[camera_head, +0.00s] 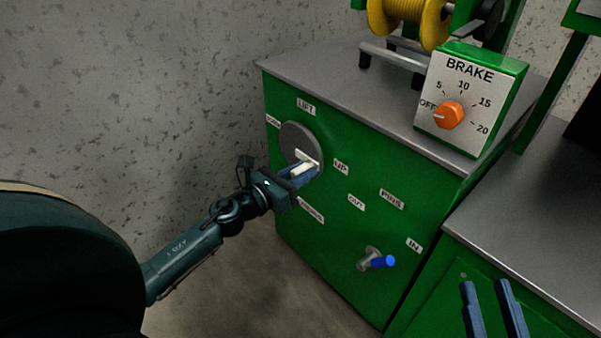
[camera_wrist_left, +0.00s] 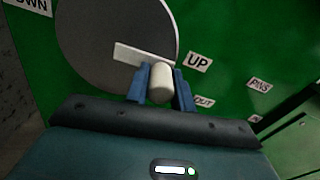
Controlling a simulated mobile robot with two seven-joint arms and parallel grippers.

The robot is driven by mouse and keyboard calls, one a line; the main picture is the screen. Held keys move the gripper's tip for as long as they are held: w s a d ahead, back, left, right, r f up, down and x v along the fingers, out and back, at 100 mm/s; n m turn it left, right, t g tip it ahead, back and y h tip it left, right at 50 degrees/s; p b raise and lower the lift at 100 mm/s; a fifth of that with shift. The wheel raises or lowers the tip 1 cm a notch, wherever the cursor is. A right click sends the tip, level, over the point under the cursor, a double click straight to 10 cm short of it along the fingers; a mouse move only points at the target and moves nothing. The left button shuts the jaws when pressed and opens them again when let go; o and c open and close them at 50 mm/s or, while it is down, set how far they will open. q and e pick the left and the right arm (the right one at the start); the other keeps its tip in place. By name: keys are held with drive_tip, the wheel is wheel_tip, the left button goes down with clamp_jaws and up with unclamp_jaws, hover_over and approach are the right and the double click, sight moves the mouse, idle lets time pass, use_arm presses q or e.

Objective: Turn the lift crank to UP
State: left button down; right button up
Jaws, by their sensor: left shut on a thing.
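The lift crank is a grey disc (camera_head: 297,139) with a white bar and a white handle (camera_head: 302,169) on the front of a green cabinet. Its disc (camera_wrist_left: 100,45) and handle (camera_wrist_left: 160,83) also show in the left wrist view. My left gripper (camera_head: 306,173) is shut on the handle, with one blue finger on each side (camera_wrist_left: 161,92). My right gripper (camera_head: 492,308) shows only its two dark blue fingers, apart and empty, at the lower right.
A pin crank with a blue knob (camera_head: 382,262) sits lower on the green cabinet (camera_head: 330,245). A brake box (camera_head: 470,100) with an orange dial at OFF (camera_head: 449,115) and a yellow spool (camera_head: 408,12) stand on top. Bare floor lies left of the cabinet.

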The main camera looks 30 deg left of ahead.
use_arm(q)
drive_tip(key=shift+d+f, duration=0.15)
drive_tip(key=shift+f, duration=0.05)
drive_tip(key=c, duration=1.5)
unclamp_jaws()
drive_tip(key=o, duration=0.3)
drive_tip(key=shift+r, duration=0.15)
drive_tip(key=v, duration=1.3)
drive_tip(key=shift+s, duration=0.1)
